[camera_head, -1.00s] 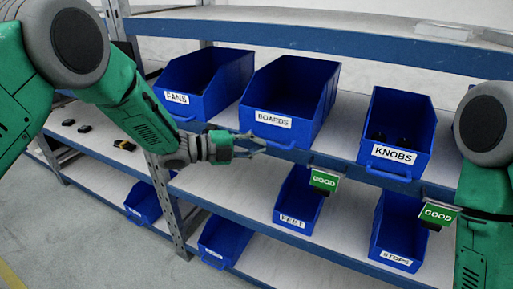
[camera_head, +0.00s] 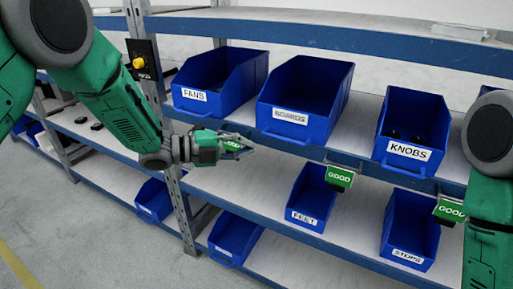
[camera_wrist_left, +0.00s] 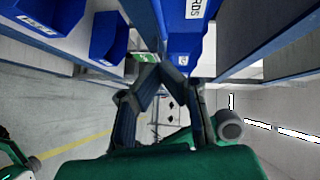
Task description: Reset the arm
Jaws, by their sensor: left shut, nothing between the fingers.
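My left arm comes in from the left in the head view. Its gripper (camera_head: 250,150) is in front of the shelf edge, below and left of the boards bin. The fingers are shut with nothing between them. In the left wrist view the finger tips (camera_wrist_left: 160,68) come together near the boards bin (camera_wrist_left: 190,35). My right arm shows at the right edge of the head view, but its gripper is out of view.
The rack's upper level holds blue bins: fans (camera_head: 205,97), boards (camera_head: 293,117) and knobs (camera_head: 407,153). Felt (camera_head: 305,216) and stops (camera_head: 408,256) bins sit below. Green GOOD signs (camera_head: 340,177) hang at the shelf edge. A rack post (camera_head: 182,215) stands below the left gripper. Floor is open at lower left.

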